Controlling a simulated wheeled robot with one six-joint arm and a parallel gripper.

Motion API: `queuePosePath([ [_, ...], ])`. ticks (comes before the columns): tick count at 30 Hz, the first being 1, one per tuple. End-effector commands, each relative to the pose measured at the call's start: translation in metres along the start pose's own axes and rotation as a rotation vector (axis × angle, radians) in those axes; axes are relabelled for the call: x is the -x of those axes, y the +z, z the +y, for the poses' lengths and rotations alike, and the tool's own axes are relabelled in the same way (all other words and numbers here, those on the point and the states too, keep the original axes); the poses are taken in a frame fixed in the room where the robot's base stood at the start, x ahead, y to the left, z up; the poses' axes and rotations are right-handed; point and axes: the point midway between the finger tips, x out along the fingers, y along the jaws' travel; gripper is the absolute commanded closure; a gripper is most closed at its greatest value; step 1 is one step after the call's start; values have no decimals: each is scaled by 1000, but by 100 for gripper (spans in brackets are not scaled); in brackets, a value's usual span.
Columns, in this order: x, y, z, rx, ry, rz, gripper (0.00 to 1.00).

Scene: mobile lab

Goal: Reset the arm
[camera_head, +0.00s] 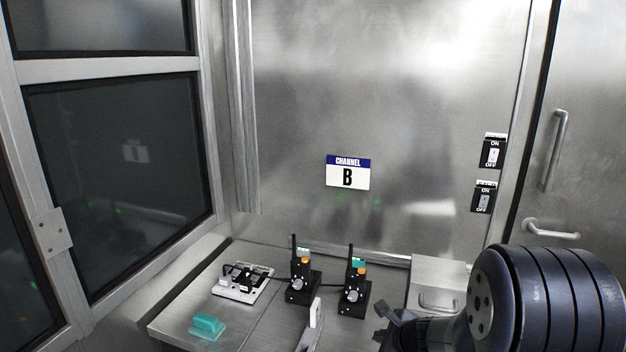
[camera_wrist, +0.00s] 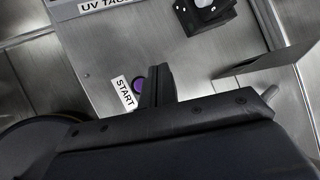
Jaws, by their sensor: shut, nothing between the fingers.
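My gripper (camera_wrist: 157,88) shows in the wrist view with its dark fingers together and nothing visible between them. The fingertips are beside a purple round button (camera_wrist: 138,86) and partly overlap it in the picture. I cannot tell whether they touch it. A white START label (camera_wrist: 124,93) is just left of the button on a metal panel (camera_wrist: 100,55). In the head view my dark arm fills the lower right, and I cannot make out the fingertips there.
Two black radios (camera_head: 303,278) (camera_head: 355,287) stand on a metal bench (camera_head: 180,322), with a white switch device (camera_head: 243,284) and a teal block (camera_head: 208,325) to their left.

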Motion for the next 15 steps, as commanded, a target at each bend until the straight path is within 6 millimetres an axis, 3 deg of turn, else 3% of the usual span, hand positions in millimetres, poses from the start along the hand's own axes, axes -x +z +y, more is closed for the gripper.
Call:
queuePosePath([
  [8, -27, -20, 20, 0, 0, 1, 100],
  [15, -5, -4, 4, 1, 0, 0, 100],
])
